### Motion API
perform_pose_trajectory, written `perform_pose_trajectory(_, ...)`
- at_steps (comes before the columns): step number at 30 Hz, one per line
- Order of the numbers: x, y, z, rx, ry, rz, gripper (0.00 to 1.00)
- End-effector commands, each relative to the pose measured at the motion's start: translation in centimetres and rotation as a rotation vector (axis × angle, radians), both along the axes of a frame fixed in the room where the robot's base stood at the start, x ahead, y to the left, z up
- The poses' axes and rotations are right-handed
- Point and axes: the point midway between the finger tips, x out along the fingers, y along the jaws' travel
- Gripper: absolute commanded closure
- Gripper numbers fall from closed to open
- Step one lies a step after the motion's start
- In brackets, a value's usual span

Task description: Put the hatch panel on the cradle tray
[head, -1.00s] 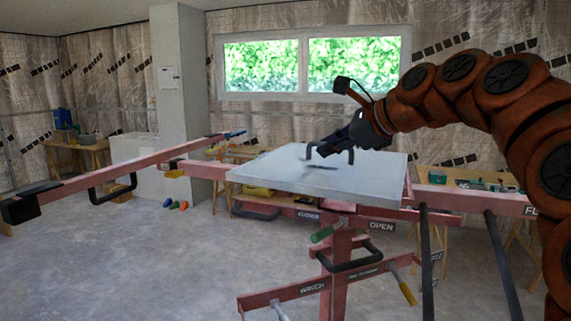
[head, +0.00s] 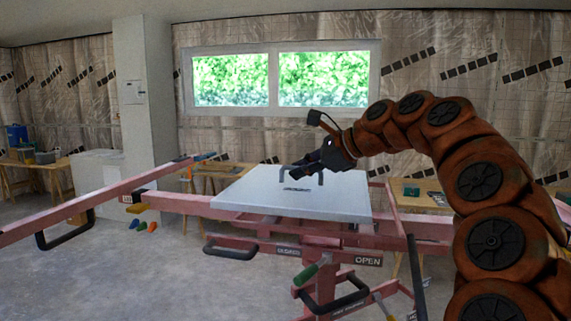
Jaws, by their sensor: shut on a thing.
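The hatch panel (head: 260,197) is a flat pale grey slab with a dark bracket handle (head: 322,180) on its top. It lies about level at the middle of the picture, over the pink lift frame. My gripper (head: 312,166) reaches in from the right, above the panel, and is shut on the handle. The fingertips are small and dark here, so the exact hold is hard to see. The cradle tray cannot be made out apart from the pink frame under the panel. I cannot tell whether the panel touches the frame.
A long pink beam (head: 85,205) with black grips sticks out to the left. Below the panel are the lift's mast, a black handle (head: 231,252), a green-gripped lever (head: 313,270) and an OPEN label (head: 368,261). Workbenches stand along the walls.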

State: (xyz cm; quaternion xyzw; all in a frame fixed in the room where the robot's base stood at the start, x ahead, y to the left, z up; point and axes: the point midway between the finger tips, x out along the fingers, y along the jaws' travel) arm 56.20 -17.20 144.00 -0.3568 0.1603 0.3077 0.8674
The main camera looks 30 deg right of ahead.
Motion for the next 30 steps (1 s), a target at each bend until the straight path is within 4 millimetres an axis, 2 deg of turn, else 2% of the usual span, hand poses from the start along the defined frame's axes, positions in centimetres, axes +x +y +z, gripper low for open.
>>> perform_pose_trajectory(1, 0.1, -1.0, 0.5, 0.002, -0.005, -0.004, 1.00)
perform_pose_trajectory(6, 0.6, -4.1, 0.1, 0.002, -0.004, -0.006, 1.00)
perform_pose_trajectory(12, 0.7, -6.3, -0.1, 0.001, -0.005, -0.005, 1.00)
perform_pose_trajectory(23, 0.7, -6.9, -0.7, 0.001, -0.003, -0.005, 1.00)
perform_pose_trajectory(30, 0.7, -6.8, -2.1, 0.003, -0.003, -0.003, 1.00)
